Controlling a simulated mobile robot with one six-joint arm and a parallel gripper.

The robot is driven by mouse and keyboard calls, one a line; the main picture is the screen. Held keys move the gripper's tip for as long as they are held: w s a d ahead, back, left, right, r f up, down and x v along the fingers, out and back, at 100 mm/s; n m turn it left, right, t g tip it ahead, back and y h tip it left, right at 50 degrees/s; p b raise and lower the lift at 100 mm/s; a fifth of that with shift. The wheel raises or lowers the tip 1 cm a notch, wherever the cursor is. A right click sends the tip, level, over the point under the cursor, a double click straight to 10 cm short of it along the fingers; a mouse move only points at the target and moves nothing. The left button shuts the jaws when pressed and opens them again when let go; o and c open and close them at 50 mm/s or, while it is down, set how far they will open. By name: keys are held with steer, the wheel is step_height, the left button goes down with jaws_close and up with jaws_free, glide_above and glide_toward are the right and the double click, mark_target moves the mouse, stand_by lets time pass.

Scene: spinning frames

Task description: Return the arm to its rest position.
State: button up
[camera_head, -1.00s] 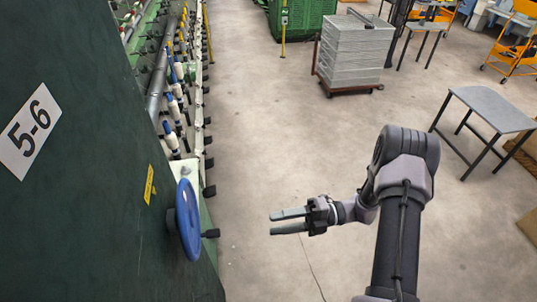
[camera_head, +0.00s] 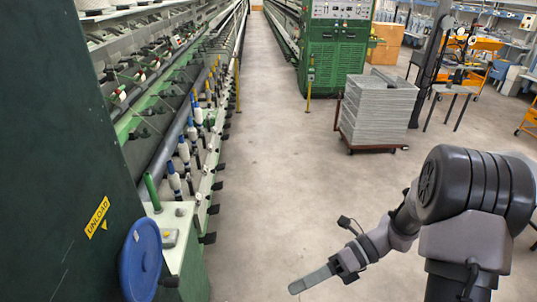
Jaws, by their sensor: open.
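My arm (camera_head: 470,190) rises from the lower right of the head view, bent at a large dark joint, and reaches down and to the left. My gripper (camera_head: 298,285) is at its end, over bare floor at the bottom middle. Its fingers overlap in this view and point down-left. It is open, and nothing shows in it. It is apart from the blue handwheel (camera_head: 141,262) on the green machine to its left.
A green spinning frame (camera_head: 60,130) with several bobbins (camera_head: 184,152) runs along the left. A second green machine (camera_head: 335,55) stands at the back. A cart with stacked grey trays (camera_head: 378,112) stands behind my arm. The aisle floor (camera_head: 275,170) is clear.

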steer(key=s+d+n+t+h+b, duration=0.1)
steer(key=s+n+t+h+b, duration=0.4)
steer(key=n, duration=0.6)
steer(key=s+d+n+t+h+b, duration=0.2)
steer(key=s+n+t+h+b, duration=0.3)
steer(key=n+b, duration=0.4)
steer(key=n+h, duration=0.1)
steer(key=n, duration=0.1)
steer(key=shift+s+d+r+n, duration=0.15)
steer(key=shift+s+r+n, duration=0.1)
steer(key=shift+n, duration=0.15)
